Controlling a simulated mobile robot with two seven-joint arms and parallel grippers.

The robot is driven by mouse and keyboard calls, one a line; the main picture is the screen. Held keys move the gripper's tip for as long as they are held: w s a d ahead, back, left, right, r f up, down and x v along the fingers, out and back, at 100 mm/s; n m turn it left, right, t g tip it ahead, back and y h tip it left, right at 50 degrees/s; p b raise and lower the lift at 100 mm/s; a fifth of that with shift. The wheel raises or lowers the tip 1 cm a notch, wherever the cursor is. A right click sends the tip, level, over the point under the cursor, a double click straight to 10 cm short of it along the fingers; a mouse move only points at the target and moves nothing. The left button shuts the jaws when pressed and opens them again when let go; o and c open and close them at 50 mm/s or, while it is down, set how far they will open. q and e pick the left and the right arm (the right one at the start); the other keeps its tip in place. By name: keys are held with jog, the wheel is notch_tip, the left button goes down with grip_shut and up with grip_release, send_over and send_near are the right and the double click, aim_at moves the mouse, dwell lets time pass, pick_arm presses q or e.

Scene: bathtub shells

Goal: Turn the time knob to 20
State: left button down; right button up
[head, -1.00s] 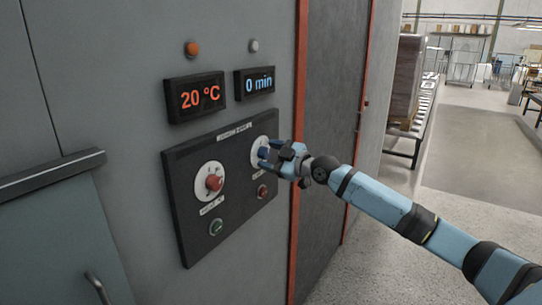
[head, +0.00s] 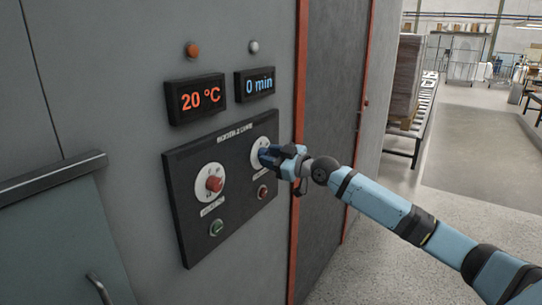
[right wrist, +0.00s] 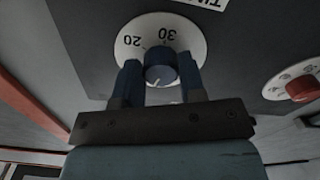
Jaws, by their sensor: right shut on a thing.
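The time knob is a blue knob (right wrist: 161,68) on a white dial (right wrist: 190,32) marked with 20 and 30, which appear upside down in the right wrist view. In the head view the dial (head: 263,148) is at the panel's upper right, under the display reading 0 min (head: 258,82). My right gripper (head: 272,156) is at the dial, its fingers (right wrist: 161,80) on both sides of the knob, shut on it. The knob is mostly hidden by the gripper in the head view. My left gripper is not in view.
The black panel (head: 185,240) also holds a red knob (head: 214,184), a green button (head: 216,228) and an orange-brown button (head: 262,191). A display reading 20 °C (head: 200,97) is above. A door handle (head: 98,288) is at lower left.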

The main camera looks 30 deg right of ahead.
jog(key=shift+m, duration=1)
jog(key=m+p, duration=0.3)
jog(key=m, duration=0.5)
jog(key=shift+a+r, duration=0.1)
jog(key=shift+a, duration=0.05)
jog(key=m+p, duration=0.3)
jog(key=m, duration=0.1)
jog(key=shift+r+m, duration=0.15)
jog(key=shift+m, duration=0.25)
jog(key=m+p, duration=0.1)
jog(key=m, duration=0.1)
jog(key=shift+m, duration=0.3)
jog(key=shift+s+m+p, duration=0.1)
jog(key=shift+m+p, duration=0.9)
jog(key=shift+m, duration=0.6)
